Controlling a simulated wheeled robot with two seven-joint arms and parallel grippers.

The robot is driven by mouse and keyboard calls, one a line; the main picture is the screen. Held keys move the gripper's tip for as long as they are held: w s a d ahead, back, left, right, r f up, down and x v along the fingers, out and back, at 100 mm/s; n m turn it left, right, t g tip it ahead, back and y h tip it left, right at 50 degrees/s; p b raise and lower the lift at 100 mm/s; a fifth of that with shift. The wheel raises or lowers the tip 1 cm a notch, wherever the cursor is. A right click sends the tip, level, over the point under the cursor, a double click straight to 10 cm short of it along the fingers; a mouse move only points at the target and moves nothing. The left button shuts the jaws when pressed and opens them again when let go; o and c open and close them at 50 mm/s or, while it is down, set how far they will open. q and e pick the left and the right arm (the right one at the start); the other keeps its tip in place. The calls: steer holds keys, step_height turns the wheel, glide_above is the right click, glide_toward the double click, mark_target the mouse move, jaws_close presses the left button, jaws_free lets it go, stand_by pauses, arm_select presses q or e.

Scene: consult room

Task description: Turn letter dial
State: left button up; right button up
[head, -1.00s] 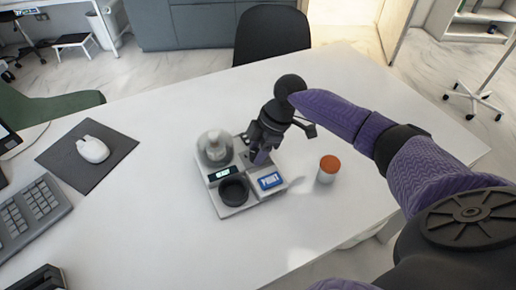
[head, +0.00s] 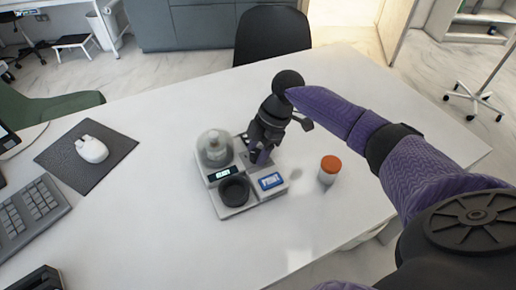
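A grey label device (head: 256,203) sits on the white table. On it are a clear dome (head: 214,148) at the back left, a small dark display (head: 222,173) with bright text, a round black dial or cup (head: 234,190) at the front left, and a blue PRINT button (head: 271,181) at the front right. My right gripper (head: 259,156) points down over the device's back right part, behind the button. Its fingers hide what lies under them there, and I cannot tell whether they are open or shut. My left gripper is not in view.
A mouse (head: 91,149) on a dark pad (head: 66,166) and a keyboard (head: 28,216) lie at the left. A black chair (head: 271,32) stands behind the table (head: 150,215). The table's front middle is clear.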

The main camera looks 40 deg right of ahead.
steer(key=o, duration=0.3)
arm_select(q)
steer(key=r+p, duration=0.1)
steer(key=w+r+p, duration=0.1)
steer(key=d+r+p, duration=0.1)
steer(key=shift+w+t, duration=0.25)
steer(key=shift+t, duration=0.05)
arm_select(e)
steer(key=shift+o, duration=0.2)
steer(key=v, duration=0.9)
steer(key=shift+r, duration=0.4)
steer(key=shift+d, duration=0.15)
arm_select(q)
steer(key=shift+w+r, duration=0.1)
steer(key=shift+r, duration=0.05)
arm_select(e)
steer(key=shift+r, duration=0.1)
